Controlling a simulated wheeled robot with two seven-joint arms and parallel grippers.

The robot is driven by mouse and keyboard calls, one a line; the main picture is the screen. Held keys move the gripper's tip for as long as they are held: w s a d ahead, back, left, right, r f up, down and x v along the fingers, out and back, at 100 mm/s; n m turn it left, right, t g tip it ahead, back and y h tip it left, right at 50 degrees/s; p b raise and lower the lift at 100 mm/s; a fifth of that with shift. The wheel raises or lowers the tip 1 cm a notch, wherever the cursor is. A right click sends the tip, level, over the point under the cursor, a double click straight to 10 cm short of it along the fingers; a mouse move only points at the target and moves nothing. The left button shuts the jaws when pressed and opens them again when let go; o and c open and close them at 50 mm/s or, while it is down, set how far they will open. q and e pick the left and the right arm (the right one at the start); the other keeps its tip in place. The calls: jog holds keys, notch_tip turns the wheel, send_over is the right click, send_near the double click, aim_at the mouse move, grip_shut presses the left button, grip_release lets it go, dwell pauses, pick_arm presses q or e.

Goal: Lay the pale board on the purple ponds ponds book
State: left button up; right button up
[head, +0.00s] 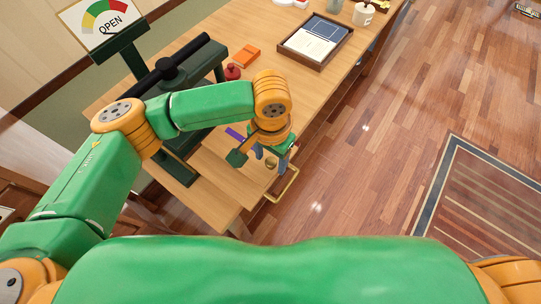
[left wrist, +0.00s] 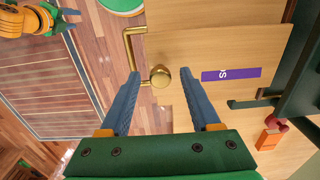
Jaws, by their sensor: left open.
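My left gripper (left wrist: 161,73) is open, its blue fingers on either side of a round brass knob (left wrist: 160,76) with gaps to both. In the head view it (head: 265,155) hangs over the table's near end. A flat pale wooden piece (left wrist: 225,45), which seems to be the pale board, lies by the knob; whether the knob is fixed to it I cannot tell. A purple strip with white letters (left wrist: 240,74), seemingly the ponds book, shows beside it. In the head view the purple (head: 234,134) is mostly hidden by my arm. My right gripper (left wrist: 66,20) shows small at top left.
A dark green press (head: 178,78) stands left of my gripper. A brass rail (head: 285,186) runs along the table edge. An orange block (head: 244,56), a red knob-like piece (head: 233,71) and a framed tray (head: 315,41) lie farther back. The floor at right is open.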

pick_arm(q)
notch_tip(320, 180, up, 12)
jog(key=shift+b, duration=0.35)
